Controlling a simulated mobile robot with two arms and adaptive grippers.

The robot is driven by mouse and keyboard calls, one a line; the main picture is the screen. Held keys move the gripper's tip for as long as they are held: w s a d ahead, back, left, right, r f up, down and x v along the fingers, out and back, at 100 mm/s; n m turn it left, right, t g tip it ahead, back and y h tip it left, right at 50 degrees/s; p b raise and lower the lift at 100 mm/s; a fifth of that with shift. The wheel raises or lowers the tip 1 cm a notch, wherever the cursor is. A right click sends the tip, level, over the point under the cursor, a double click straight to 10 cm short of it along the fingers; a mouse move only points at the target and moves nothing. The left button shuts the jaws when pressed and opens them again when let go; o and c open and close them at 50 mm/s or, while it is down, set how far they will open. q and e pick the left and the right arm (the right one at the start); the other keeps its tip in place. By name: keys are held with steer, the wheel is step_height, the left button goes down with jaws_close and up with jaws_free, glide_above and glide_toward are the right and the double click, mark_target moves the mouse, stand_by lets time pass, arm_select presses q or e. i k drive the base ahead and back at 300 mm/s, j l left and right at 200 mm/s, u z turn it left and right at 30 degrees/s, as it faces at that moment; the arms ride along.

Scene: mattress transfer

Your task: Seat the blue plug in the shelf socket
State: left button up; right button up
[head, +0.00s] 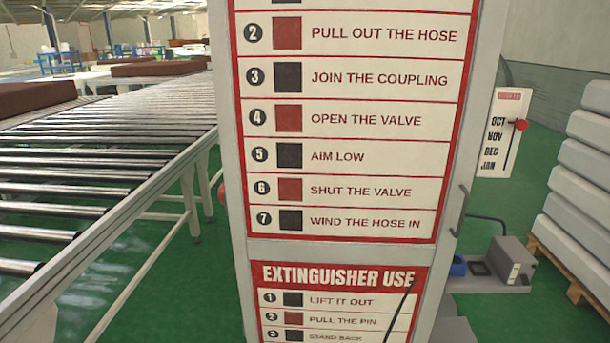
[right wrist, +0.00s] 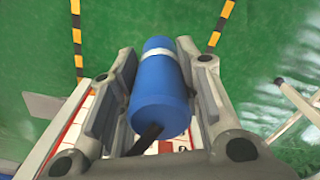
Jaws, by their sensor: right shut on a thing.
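The blue plug (right wrist: 160,95) fills the middle of the right wrist view. It is a blue cylinder with a pale band near its far end and a dark cable at its near end. My right gripper (right wrist: 157,62) is shut on it, one finger on each side. Green floor shows beyond the plug. In the head view, a low grey shelf (head: 487,288) right of the cabinet carries a grey box (head: 509,260), a dark square fitting (head: 480,268) and a small blue piece (head: 458,266). I cannot tell for certain which is the socket. Neither gripper shows in the head view.
A tall cabinet with red-and-white instruction panels (head: 347,198) stands close in front. A roller conveyor (head: 95,190) runs along the left. Stacked grey mattresses (head: 580,190) rest on a wooden pallet (head: 570,275) at right. A month board (head: 500,133) hangs beyond the cabinet.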

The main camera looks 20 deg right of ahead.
mark_target(452, 267)
steer(key=i+l, duration=0.1)
steer(key=l, duration=0.3)
steer(key=i+l+z, duration=0.1)
steer(key=l, duration=0.35)
steer(key=i+l, duration=0.2)
steer(key=l, duration=0.2)
steer(key=i+l+z, duration=0.1)
steer(key=l, duration=0.3)
steer(key=i+l, duration=0.15)
steer(key=l, duration=0.25)
steer(key=i+l+z, duration=0.1)
steer(key=l, duration=0.3)
steer(key=i+l, duration=0.25)
steer(key=l, duration=0.15)
